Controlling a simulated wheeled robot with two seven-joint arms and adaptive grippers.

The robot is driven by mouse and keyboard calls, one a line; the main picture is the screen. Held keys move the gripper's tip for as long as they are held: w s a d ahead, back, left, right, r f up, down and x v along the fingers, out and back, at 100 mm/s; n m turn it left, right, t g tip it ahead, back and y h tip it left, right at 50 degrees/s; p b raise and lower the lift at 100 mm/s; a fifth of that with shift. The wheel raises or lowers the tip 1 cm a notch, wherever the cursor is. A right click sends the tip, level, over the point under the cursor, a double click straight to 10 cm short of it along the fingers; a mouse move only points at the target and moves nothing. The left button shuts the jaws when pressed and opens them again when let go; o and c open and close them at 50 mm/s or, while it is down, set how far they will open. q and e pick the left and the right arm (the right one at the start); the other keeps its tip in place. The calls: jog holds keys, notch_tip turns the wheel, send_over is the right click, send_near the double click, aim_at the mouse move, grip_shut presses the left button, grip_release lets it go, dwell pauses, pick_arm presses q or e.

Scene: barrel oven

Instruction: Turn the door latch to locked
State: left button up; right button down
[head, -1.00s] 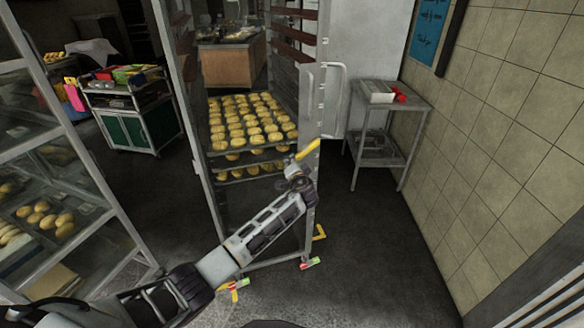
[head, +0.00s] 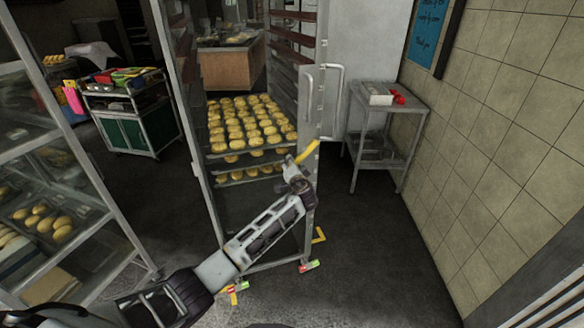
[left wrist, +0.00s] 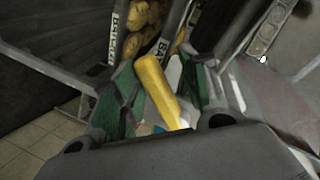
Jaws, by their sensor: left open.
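The door latch is a yellow handle (head: 308,152) on the right upright of the tall metal rack. It slants up to the right in the head view. My left gripper (head: 292,164) is at the latch's lower left end, its arm reaching up from the bottom left. In the left wrist view the yellow handle (left wrist: 157,90) lies between the two open fingers of my left gripper (left wrist: 163,88). I cannot tell whether a finger touches it. My right gripper is in neither view.
The tall rack (head: 186,110) holds trays of buns. A small metal table (head: 418,108) stands to its right by the tiled wall. Another rack with bread stands at the left, with a green cart (head: 138,133) behind it.

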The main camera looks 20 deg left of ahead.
pick_arm(q)
jog(key=v, duration=1.2)
dwell(0.6)
